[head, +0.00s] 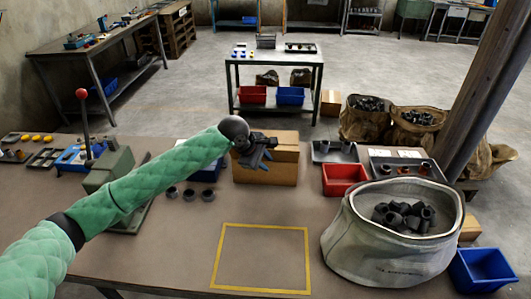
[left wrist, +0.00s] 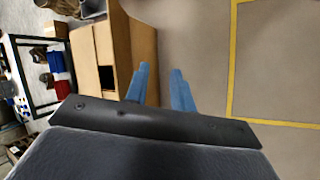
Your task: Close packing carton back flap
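The brown cardboard carton (head: 281,172) stands on the workbench near the middle of the head view. Its upper part is partly hidden behind my left gripper, so I cannot tell how its back flap lies. In the left wrist view the carton (left wrist: 140,45) is at the upper left, with a dark opening in one side. My left gripper (head: 257,166) is in front of the carton's upper left part. Its blue fingers (left wrist: 160,69) are apart with nothing between them, close beside the carton. My right gripper is in neither view.
A yellow taped rectangle (head: 262,226) marks clear bench in front of the carton. A grey fabric bag (head: 380,245) of black fittings stands to its right, with a red bin (head: 345,188) behind it. Dark rings (head: 190,195) and a green lever press (head: 112,170) are to the left.

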